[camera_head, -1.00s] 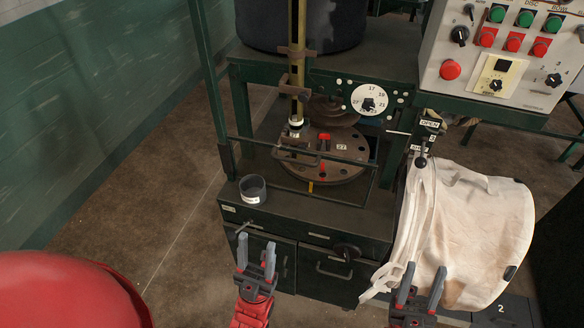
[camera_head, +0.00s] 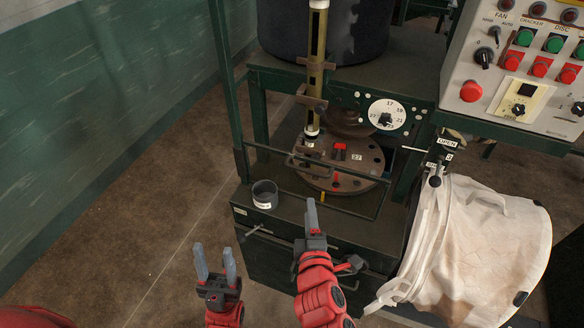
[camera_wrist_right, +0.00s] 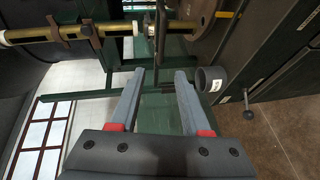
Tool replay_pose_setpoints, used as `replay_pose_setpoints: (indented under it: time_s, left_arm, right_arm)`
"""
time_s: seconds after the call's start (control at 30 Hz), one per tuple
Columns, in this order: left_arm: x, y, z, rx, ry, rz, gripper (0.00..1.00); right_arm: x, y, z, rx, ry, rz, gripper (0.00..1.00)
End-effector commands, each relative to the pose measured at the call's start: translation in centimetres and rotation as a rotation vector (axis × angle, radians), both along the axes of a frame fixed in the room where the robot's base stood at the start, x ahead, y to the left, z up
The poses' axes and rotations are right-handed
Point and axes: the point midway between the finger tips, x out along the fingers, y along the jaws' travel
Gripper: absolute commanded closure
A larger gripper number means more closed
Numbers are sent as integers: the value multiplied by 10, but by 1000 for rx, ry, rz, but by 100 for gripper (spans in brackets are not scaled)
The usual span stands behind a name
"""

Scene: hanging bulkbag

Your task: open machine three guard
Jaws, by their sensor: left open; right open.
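A thin dark green bar guard (camera_head: 268,149) stands across the front of the round brown turntable (camera_head: 366,168) on the green machine, in the head view. Which latch or hinge it has cannot be told. My right gripper (camera_head: 312,206) is open and empty in front of the machine's front edge, right of the small grey cup. Its fingers overlap from the head but show apart in the right wrist view (camera_wrist_right: 160,78), with green bars beyond them. My left gripper (camera_head: 215,262) is open and empty over the floor, left of the machine's cabinet.
The grey cup (camera_head: 265,192) stands on the machine's front left corner. A white bag (camera_head: 480,240) hangs at the right, below the OPEN lever (camera_head: 436,181). A control panel (camera_head: 520,70) is at upper right. Brown floor (camera_head: 120,220) lies free at left.

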Motion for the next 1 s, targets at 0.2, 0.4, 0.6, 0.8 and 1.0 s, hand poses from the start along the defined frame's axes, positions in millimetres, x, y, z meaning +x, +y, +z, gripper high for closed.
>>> replay_pose_setpoints:
  time_s: [0.2, 0.4, 0.6, 0.8, 1.0]
  left_arm:
    - [0, 0, -11, 0, 0, 0, 50]
    - [0, 0, -29, 0, 1, 0, 50]
    - [0, 0, -11, 0, 0, 0, 50]
    - [0, 0, 0, 0, 0, 0, 50]
    - [0, 0, 8, 0, 0, 0, 50]
  right_arm:
    - [4, -5, -5, -22, 19, -27, 53]
    - [33, -4, -7, -24, 21, -31, 53]
    - [72, 0, -11, -23, 23, -29, 53]
    - [108, 3, -18, -21, 22, -26, 53]
    - [141, 6, -25, -23, 21, -26, 53]
